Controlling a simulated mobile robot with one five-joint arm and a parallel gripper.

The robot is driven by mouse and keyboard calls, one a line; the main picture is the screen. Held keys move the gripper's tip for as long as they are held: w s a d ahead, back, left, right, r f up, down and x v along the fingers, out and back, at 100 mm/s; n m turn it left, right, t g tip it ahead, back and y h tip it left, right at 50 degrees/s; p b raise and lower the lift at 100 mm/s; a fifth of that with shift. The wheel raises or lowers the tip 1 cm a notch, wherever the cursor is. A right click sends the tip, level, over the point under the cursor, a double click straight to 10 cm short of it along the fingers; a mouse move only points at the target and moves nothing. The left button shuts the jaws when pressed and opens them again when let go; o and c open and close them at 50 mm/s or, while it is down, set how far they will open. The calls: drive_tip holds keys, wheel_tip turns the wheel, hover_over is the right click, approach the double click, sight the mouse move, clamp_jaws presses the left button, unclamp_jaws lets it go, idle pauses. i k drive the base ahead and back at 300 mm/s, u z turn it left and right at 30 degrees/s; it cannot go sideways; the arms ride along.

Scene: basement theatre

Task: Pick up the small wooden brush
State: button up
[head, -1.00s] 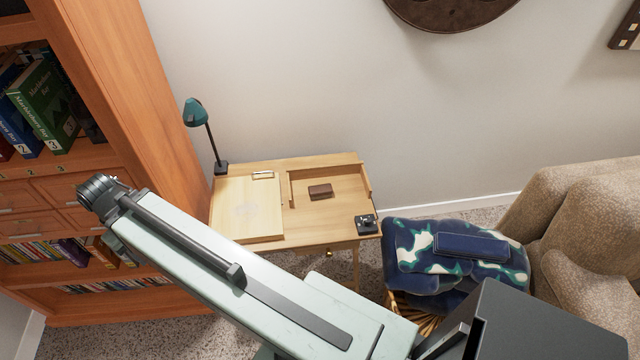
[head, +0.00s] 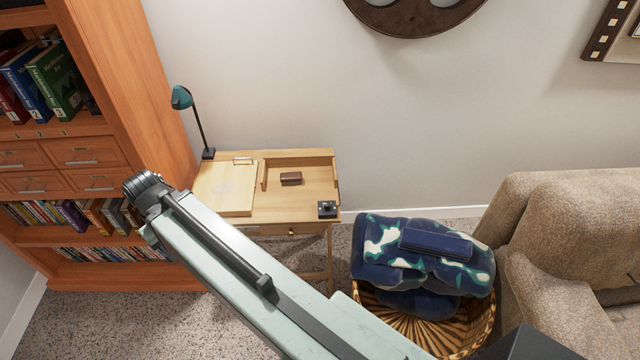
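A small dark brown block (head: 291,179), which looks like the wooden brush, lies in the recessed right part of the light wooden desk (head: 290,213). Bristles cannot be made out at this distance. My arm crosses the lower left of the view, and its dark wrist end (head: 147,187) is left of the desk, in front of the bookcase in the picture. The gripper fingers do not show, so nothing can be seen of what they hold. The block is in plain sight and apart from my arm.
A teal lamp (head: 182,97), a hinged-looking board (head: 225,188) and a small black device (head: 327,208) are on the desk. A bookcase (head: 150,100) stands left. A wicker basket (head: 470,325) with blue patterned cloth (head: 400,265) and a beige armchair (head: 545,225) stand right.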

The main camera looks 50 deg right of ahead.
sight(295, 177)
drive_tip(key=u, duration=0.15)
drive_tip(key=i, duration=0.9)
drive_tip(key=z, duration=0.05)
